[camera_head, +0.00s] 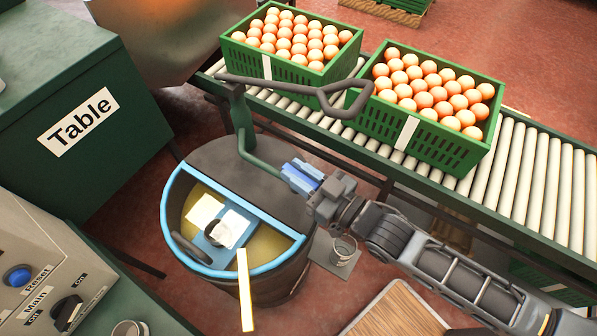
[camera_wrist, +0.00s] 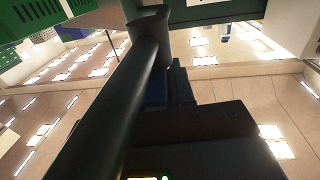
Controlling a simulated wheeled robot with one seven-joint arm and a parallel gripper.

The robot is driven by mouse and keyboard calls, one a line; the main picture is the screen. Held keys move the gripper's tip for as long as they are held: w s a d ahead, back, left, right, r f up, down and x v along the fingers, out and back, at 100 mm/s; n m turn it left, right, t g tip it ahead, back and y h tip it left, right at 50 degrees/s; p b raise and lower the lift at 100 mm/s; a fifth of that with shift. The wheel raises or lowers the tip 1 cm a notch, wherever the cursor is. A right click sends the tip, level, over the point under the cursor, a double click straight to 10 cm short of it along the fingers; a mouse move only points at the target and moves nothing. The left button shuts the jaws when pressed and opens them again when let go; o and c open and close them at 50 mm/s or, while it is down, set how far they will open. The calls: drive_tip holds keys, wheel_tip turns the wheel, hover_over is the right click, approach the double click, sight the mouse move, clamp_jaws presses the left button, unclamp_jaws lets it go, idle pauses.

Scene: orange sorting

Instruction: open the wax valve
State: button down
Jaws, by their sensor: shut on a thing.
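The round dark wax tank (camera_head: 262,290) has a light blue rim and yellowish wax inside. A green upright post (camera_head: 241,115) stands at its back, and a bent green bar (camera_head: 258,165) runs from it toward my gripper (camera_head: 300,177). I take this bar to be the valve's handle. My gripper, with blue parts at its end, is shut at the bar's near end, above the tank's dark cover. The fingers hide the grip point. In the wrist view a thick dark bar (camera_wrist: 125,90) crosses close in front of the dark and blue jaw parts.
A grey lever with a looped end (camera_head: 325,95) reaches over the tank. Behind it, two green crates (camera_head: 415,135) (camera_head: 290,68) of oranges stand on a roller conveyor (camera_head: 525,170). A control panel (camera_head: 45,265) is at lower left. A yellow strip (camera_head: 245,290) crosses the tank's front rim.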

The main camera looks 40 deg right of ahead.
drive_tip(key=shift+f, duration=0.1)
idle(0.3)
drive_tip(key=c, duration=1)
unclamp_jaws()
drive_tip(key=shift+c, duration=0.2)
drive_tip(key=s, duration=0.2)
drive_tip(key=s+d+b, duration=0.1)
drive_tip(key=s, duration=0.4)
drive_tip(key=shift+d, duration=0.25)
drive_tip(key=shift+s, duration=0.4)
drive_tip(key=g+h, duration=0.1)
approach(317, 188)
drive_tip(key=s+r, duration=0.3)
drive_tip(key=s, duration=0.2)
drive_tip(key=s+a+r+m+g+h, duration=0.1)
drive_tip(key=s+a+r+m+h, duration=0.1)
drive_tip(key=s+r, duration=0.5)
drive_tip(key=shift+a+r+g, duration=0.3)
drive_tip(key=shift+a+g, duration=0.1)
